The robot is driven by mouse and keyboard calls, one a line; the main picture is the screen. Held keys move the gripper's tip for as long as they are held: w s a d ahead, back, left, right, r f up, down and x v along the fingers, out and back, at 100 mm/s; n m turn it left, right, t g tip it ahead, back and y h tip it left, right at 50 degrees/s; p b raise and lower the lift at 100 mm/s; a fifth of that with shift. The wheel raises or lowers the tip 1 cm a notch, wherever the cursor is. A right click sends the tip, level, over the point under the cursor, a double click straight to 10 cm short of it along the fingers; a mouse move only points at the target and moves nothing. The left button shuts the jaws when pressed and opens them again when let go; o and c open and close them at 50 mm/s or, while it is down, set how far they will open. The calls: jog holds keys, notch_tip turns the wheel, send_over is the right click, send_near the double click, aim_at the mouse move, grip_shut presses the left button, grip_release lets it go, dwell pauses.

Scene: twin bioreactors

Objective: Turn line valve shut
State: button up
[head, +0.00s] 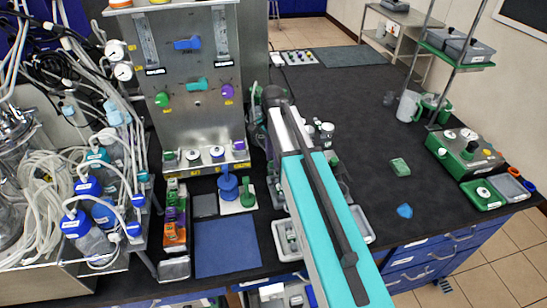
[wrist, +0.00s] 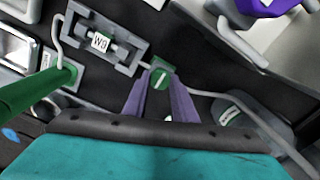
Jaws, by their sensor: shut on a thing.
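The line valve (wrist: 161,75) is a small green knob with a white mark, set on a thin pale line in the wrist view. The white mark runs slantwise on the knob. My gripper (wrist: 161,90) has its two purple fingers closed on the knob, one on each side. The line (wrist: 203,93) runs from the knob to the right. In the head view my teal arm hides the valve and the fingers.
A green post (wrist: 25,95) stands left of my gripper in the wrist view. A purple part (wrist: 268,6) is at upper right. In the head view, a steel valve panel (head: 190,75) and bottles with blue caps (head: 88,186) stand left. The dark bench (head: 345,110) is mostly clear right of my arm.

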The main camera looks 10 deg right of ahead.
dwell(0.4)
jog(key=o, duration=1)
jog(key=shift+o, duration=0.2)
jog(key=shift+r, duration=0.1)
notch_tip(320, 180, up, 14)
jog(key=b, duration=0.3)
jog(key=shift+f, duration=0.2)
jog(key=shift+s, duration=0.1)
